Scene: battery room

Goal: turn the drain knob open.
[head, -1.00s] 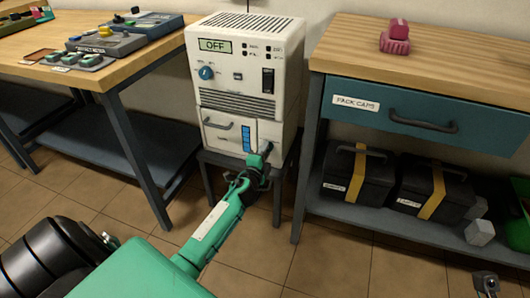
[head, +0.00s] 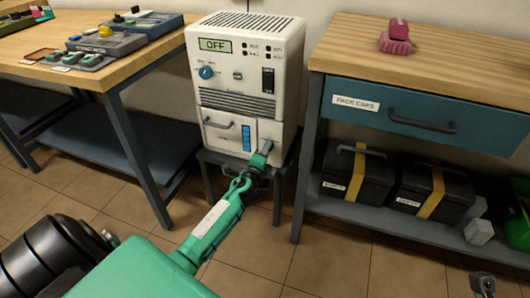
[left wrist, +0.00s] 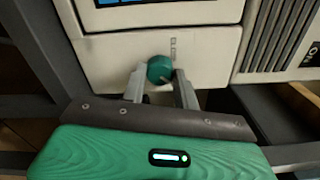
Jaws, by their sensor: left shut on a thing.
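The drain knob (left wrist: 160,69) is a small round teal knob low on the front of the white cabinet (head: 243,70). In the left wrist view it sits between the two grey fingers of my left gripper (left wrist: 160,88), which is shut on it. The display above reads OFF. A dark grey part at the bottom right edge of the head view seems to be my right gripper (head: 484,284); its jaws cannot be made out.
The cabinet stands on a dark stand between a wooden bench with devices (head: 115,37) and a bench with a teal drawer (head: 415,109). Black boxes with yellow straps (head: 357,174) sit on the lower shelf. The tiled floor in front is clear.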

